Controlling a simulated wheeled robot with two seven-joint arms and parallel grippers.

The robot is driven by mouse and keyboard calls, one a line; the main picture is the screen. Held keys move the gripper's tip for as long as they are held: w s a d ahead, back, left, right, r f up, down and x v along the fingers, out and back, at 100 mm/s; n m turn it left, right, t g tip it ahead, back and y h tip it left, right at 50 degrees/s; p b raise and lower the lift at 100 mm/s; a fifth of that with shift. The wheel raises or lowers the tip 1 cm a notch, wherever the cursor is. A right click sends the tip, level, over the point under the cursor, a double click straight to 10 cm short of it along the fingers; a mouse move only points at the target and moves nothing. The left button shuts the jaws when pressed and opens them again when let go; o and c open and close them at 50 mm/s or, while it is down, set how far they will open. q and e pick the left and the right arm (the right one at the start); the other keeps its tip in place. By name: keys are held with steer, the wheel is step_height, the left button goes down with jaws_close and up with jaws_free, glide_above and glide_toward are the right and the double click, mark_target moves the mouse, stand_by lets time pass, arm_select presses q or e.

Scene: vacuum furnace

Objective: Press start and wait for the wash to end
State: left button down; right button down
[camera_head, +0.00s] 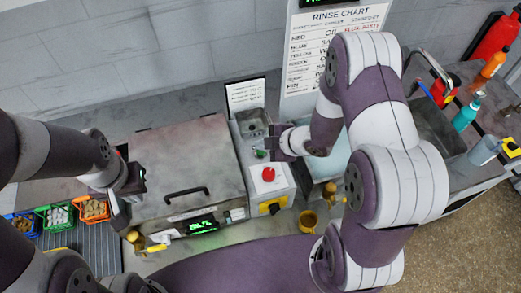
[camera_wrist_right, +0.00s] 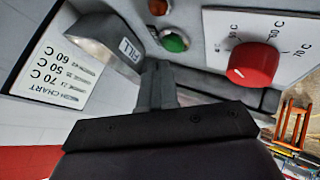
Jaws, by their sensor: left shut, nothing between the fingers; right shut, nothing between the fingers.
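The washer (camera_head: 165,160) has its grey lid down, with a black handle (camera_head: 187,192) and a lit green display (camera_head: 199,226) whose text is too small to read. Its control panel stands to the right, with a green button (camera_wrist_right: 175,42), an orange button or lamp (camera_wrist_right: 158,7) and a red temperature knob (camera_wrist_right: 253,65). The green button also shows in the head view (camera_head: 259,154). My right gripper (camera_head: 276,147) is shut and empty, its fingertips (camera_wrist_right: 156,68) close to the green button and apparently apart from it. My left gripper (camera_head: 122,203) is shut and empty at the washer's left side.
A grey FILL hopper (camera_wrist_right: 105,40) stands beside the green button. Small orange, green and blue baskets (camera_head: 95,209) sit at the left. Bottles (camera_head: 466,113) and a sink (camera_head: 436,125) are at the right.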

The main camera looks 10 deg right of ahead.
mark_target(263, 153)
stand_by(0.4)
steer(key=shift+f+b, duration=0.35)
steer(key=shift+f, duration=0.1)
steer(key=shift+f+b, duration=0.35)
steer(key=shift+f, duration=0.05)
stand_by(0.4)
steer(key=shift+r, duration=0.15)
steer(key=shift+r+p, duration=0.7)
steer(key=shift+p, duration=0.05)
step_height(263, 153, up, 5)
steer(key=p, duration=0.4)
steer(key=shift+p, duration=0.3)
